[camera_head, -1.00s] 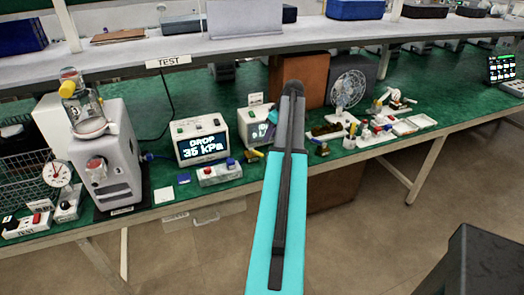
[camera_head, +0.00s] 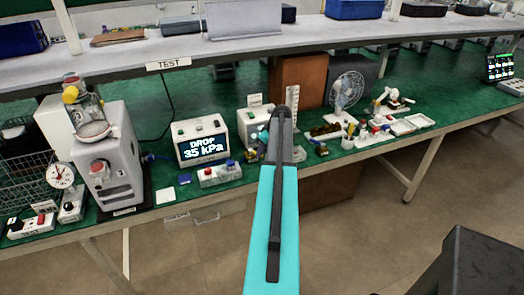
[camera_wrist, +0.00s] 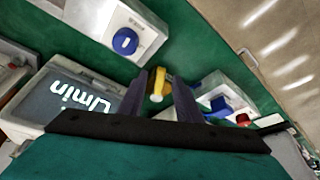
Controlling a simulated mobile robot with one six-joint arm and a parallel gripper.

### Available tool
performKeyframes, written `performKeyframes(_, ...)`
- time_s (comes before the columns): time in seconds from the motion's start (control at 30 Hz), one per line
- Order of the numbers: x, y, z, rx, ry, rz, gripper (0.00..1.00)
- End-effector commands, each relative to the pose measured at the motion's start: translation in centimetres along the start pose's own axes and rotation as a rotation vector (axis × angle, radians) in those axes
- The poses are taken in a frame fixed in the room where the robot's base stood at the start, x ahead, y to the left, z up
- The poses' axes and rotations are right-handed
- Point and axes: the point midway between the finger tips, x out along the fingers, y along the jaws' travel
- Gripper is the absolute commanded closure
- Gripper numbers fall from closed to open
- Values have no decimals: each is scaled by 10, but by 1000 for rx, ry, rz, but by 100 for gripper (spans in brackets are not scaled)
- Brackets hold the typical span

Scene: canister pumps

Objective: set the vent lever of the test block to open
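In the head view a pale block (camera_head: 220,174) with a blue and a red knob sits near the front edge of the bench; I cannot tell for sure whether it is the test block. In the wrist view a block with blue and red knobs (camera_wrist: 223,100) lies right of my gripper (camera_wrist: 161,78). A small yellow lever-like part (camera_wrist: 158,83) shows between my two dark fingers, which stand apart. I cannot tell whether they touch it. It may be the vent lever; its setting is unclear. The arm mostly hides my gripper in the head view.
A display box (camera_head: 202,142) reads "DROP 35 kPa". A grey pump (camera_head: 108,160) with a glass canister stands left of it. A meter marked l/min (camera_wrist: 80,100) and a box with a blue dial (camera_wrist: 125,40) lie close to my gripper. A shelf (camera_head: 230,44) runs above the bench.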

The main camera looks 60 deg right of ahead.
Motion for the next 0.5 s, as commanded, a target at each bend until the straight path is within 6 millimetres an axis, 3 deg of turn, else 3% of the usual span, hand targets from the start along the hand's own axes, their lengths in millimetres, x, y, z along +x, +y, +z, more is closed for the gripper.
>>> performKeyframes(0.47, 10, -1, 0, -1, 0, 0, 69)
performKeyframes(0.5, 10, -1, 0, -1, 0, -1, 74)
